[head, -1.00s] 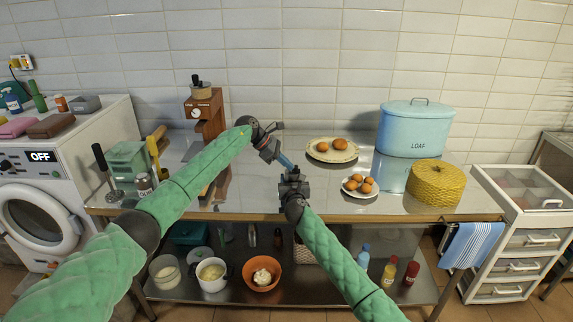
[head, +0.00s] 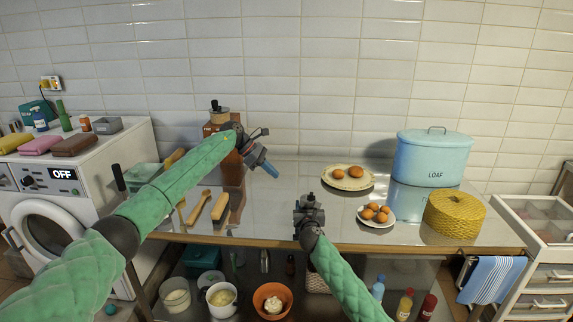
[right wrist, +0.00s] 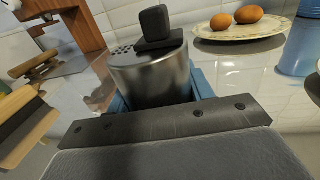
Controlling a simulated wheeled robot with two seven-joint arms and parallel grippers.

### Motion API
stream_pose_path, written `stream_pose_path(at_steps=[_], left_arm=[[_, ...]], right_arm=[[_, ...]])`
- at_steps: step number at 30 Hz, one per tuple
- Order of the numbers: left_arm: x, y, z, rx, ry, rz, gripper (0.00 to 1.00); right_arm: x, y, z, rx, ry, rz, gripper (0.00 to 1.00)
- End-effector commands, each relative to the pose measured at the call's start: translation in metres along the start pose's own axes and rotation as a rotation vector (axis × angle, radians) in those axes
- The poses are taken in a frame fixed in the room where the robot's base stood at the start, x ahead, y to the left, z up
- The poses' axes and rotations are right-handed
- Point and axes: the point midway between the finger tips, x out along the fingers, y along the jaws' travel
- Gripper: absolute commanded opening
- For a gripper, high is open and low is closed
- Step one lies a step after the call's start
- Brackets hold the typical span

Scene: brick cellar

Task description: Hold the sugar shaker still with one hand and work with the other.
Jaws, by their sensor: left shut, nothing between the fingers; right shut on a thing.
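The sugar shaker (right wrist: 150,78) is a metal cylinder with a perforated top. A black flat piece with an upright black block sits on its lid. In the right wrist view it stands between the blue fingers of my right gripper (right wrist: 158,98), which is shut on its body. In the head view my right gripper (head: 309,203) is over the front part of the steel table (head: 275,215) and mostly hides the shaker. My left gripper (head: 266,165) is shut and empty, up and to the left of the right gripper, apart from it.
Behind my left gripper stands a wooden grinder (head: 216,120). Wooden brushes (head: 221,206) lie at the left. The table centre is clear.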

Motion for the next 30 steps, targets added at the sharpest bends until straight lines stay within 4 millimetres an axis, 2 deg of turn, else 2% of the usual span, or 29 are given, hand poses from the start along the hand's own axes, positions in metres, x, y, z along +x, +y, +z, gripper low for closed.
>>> stream_pose_path(at_steps=[6,7,10,22,26,30], left_arm=[[0.0,0.0,0.0,0.0,0.0,0.0,0.0],[0.0,0.0,0.0,0.0,0.0,0.0,0.0],[0.0,0.0,0.0,0.0,0.0,0.0,0.0],[0.0,0.0,0.0,0.0,0.0,0.0,0.0],[0.0,0.0,0.0,0.0,0.0,0.0,0.0],[0.0,0.0,0.0,0.0,0.0,0.0,0.0]], right_arm=[[0.0,0.0,0.0,0.0,0.0,0.0,0.26],[0.0,0.0,0.0,0.0,0.0,0.0,0.58],[0.0,0.0,0.0,0.0,0.0,0.0,0.77],[-0.005,0.0,-0.001,0.0,0.0,0.0,0.77],[-0.02,0.0,-0.002,0.002,0.001,0.0,0.77],[-0.045,0.0,-0.001,0.002,0.0,0.001,0.77]])
